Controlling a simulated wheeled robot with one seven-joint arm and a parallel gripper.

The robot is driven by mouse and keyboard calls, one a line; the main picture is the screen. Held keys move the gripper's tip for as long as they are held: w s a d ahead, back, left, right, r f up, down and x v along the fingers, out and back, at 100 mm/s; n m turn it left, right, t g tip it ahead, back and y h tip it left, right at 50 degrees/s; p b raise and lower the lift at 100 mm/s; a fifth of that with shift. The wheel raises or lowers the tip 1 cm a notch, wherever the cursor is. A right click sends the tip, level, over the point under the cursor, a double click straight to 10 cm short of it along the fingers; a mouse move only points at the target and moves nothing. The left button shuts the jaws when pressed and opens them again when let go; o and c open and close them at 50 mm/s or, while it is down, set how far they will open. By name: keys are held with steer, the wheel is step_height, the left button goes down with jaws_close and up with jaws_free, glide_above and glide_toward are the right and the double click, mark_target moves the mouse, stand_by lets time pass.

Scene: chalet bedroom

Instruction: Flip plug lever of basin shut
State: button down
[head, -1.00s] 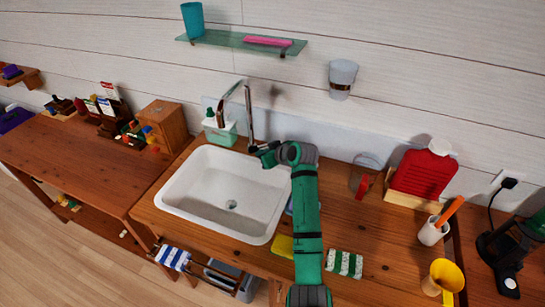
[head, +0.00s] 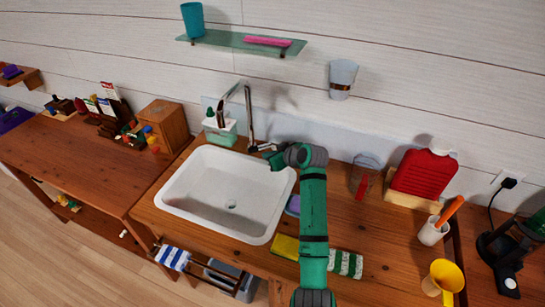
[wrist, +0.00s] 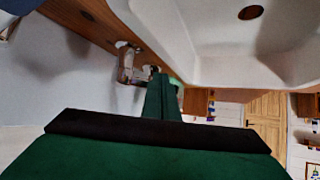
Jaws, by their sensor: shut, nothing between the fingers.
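The white basin (head: 215,205) is set in the wooden counter, with its drain at the bottom. A chrome tap (head: 249,110) rises behind its back right corner. A small lever-like part (head: 262,147) shows at the tap's foot; I cannot tell its setting. My gripper (head: 272,158) is at the basin's back right corner, just right of the tap foot, shut and empty. In the wrist view the closed green fingers (wrist: 162,98) point towards chrome tap parts (wrist: 125,62), with the basin (wrist: 205,70) at right. Whether they touch the lever cannot be told.
A soap dispenser (head: 220,130) stands left of the tap. A glass (head: 364,178) and a red bottle (head: 424,175) stand at the back right. A yellow sponge (head: 285,246) and a striped cloth (head: 345,263) lie in front. A glass shelf (head: 225,41) hangs above.

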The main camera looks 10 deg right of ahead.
steer(key=shift+s+d, duration=0.7)
steer(key=shift+d, duration=0.3)
steer(key=shift+s+d, duration=0.65)
steer(key=shift+d, duration=0.35)
steer(key=shift+d, duration=0.1)
steer(key=shift+s+d, duration=0.7)
steer(key=shift+d, duration=0.3)
steer(key=shift+s+d, duration=0.7)
steer(key=shift+d, duration=0.25)
